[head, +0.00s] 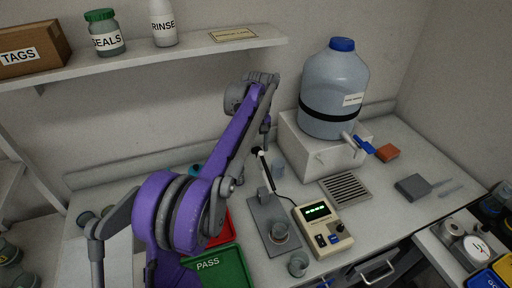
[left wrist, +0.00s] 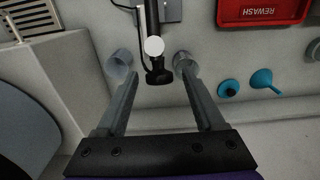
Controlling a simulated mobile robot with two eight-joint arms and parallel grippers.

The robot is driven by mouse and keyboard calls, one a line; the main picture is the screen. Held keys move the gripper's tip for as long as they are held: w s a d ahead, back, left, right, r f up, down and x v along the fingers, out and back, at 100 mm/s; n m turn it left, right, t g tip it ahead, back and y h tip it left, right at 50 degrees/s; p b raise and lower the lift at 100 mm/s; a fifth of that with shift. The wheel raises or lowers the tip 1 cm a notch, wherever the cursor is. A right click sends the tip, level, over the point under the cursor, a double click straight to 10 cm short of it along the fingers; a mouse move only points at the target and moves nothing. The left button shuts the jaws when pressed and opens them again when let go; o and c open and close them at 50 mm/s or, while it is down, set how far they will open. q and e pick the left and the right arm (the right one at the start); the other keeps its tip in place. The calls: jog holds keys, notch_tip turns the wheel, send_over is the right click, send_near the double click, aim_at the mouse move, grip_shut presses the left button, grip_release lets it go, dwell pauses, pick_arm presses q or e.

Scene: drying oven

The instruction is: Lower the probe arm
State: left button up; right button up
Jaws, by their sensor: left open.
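The probe arm (head: 265,170) is a black bar with a white knob, raised and tilted up from its stand beside the meter (head: 320,225). My left gripper (head: 264,140) is above its upper end. In the left wrist view, the probe arm (left wrist: 151,22) and its white knob (left wrist: 155,46) lie between the two open fingers of the left gripper (left wrist: 160,76), with gaps on both sides. My right gripper is out of view.
A large water jug (head: 334,95) on a white block (head: 297,138) stands right of my left gripper. A green PASS tray (head: 225,270) and a red REWASH tray (left wrist: 262,12) are nearby. Another cup (head: 298,264) stands at the front. Blue funnels (left wrist: 262,80) lie near the wall.

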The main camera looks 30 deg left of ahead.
pick_arm(q)
jog(key=shift+f, duration=0.1)
grip_shut()
dwell(0.3)
dwell(1.1)
